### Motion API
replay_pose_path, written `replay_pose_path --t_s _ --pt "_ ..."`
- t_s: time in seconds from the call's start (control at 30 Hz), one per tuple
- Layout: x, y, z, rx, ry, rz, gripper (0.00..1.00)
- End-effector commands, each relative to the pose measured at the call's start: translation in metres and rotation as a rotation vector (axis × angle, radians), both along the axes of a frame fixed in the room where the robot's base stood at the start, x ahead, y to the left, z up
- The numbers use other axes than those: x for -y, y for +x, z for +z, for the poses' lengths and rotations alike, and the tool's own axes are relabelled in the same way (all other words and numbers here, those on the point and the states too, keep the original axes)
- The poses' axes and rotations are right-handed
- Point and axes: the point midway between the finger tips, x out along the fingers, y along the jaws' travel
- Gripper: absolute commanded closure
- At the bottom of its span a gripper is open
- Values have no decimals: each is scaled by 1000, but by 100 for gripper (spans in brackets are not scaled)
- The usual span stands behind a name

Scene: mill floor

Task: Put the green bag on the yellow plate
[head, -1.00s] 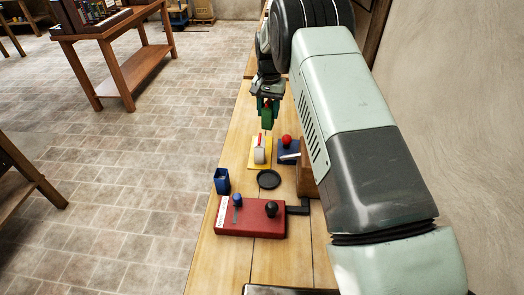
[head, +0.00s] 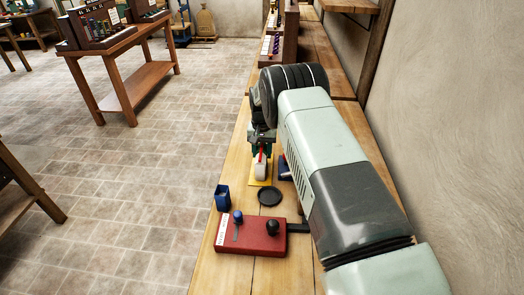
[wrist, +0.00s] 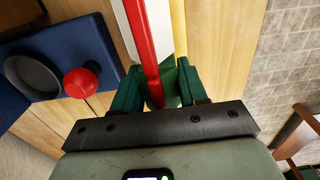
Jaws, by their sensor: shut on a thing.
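My gripper (head: 263,148) is low over the far part of the yellow plate (head: 252,181), its green fingers closed on the green bag (wrist: 171,84). In the wrist view the bag shows between the fingertips of my gripper (wrist: 158,82), partly covered by a red bar. A white block (head: 260,173) with this upright red bar (wrist: 146,50) stands on the yellow plate, very close to the fingers; I cannot tell whether they touch. A strip of the yellow plate (wrist: 179,28) shows beside the white block. The gap between bag and plate is hidden.
A blue plate (head: 284,171) lies right of the yellow one; a red ball knob (wrist: 81,82) and a dark round dish (wrist: 33,75) show there. Nearer are a black dish (head: 270,197), a blue cup (head: 222,198) and a red box (head: 250,236) with knobs. The bench's left edge is close.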

Motion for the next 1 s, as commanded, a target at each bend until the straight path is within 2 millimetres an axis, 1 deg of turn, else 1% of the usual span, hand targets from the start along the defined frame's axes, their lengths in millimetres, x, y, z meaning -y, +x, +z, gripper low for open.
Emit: replay_pose_path --t_s 0.13,0.27,0.3,0.43,0.77,0.87,0.97,1.0 --pt "0 0 1 1 0 0 96" --pt "0 0 -2 1 0 0 96" --pt "0 0 -2 1 0 0 53" --pt "0 0 -2 1 0 0 33" --pt "0 0 1 1 0 0 32" --pt "0 1 10 1 0 0 32" --pt "0 1 28 4 1 0 32" --pt "0 1 37 4 1 0 32"
